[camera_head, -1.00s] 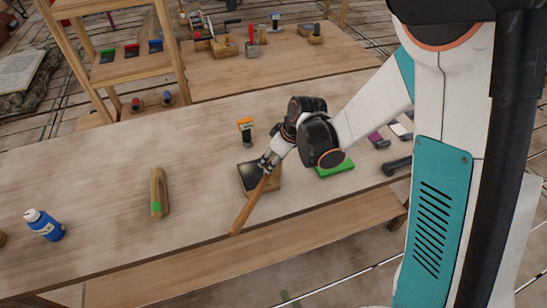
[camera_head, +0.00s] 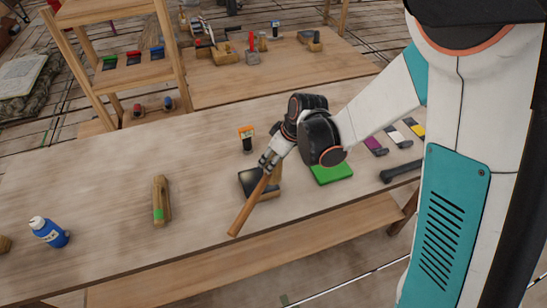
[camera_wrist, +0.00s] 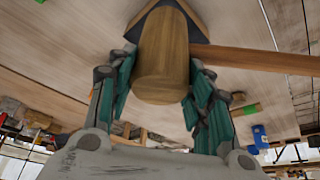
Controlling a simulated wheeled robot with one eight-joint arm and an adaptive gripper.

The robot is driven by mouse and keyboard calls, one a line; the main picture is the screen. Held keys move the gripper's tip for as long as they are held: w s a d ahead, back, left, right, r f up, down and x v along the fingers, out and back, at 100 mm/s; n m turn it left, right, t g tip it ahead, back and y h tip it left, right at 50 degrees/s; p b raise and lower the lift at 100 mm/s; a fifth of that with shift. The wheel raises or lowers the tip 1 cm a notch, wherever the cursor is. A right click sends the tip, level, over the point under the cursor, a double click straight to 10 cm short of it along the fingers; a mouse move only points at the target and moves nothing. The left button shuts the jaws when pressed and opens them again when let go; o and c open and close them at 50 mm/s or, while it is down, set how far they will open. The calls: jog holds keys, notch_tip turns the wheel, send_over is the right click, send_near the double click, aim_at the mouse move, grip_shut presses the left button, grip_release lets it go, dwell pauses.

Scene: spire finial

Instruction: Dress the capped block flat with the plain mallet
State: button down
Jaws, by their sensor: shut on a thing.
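The plain wooden mallet is in my gripper (camera_head: 270,163). Its brown handle (camera_head: 248,209) slants down and left toward the front edge of the bench. In the wrist view the round wooden mallet head (camera_wrist: 162,65) sits between my green-padded fingers, and the handle runs off to the right. The block with a dark top (camera_head: 250,181) lies on the bench just below my gripper, partly hidden by the mallet. In the wrist view a dark corner of it (camera_wrist: 138,24) shows just beyond the mallet head. I cannot tell whether the mallet touches it.
Several dark-handled tools lie at right. The bench between is clear.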

notch_tip(320, 180, down, 5)
jog(key=b, duration=0.4)
jog(key=shift+r, duration=0.35)
jog(key=shift+r, duration=0.15)
jog(key=shift+r+p, duration=1.4)
jog(key=shift+r, duration=0.65)
jog(key=shift+f, duration=0.15)
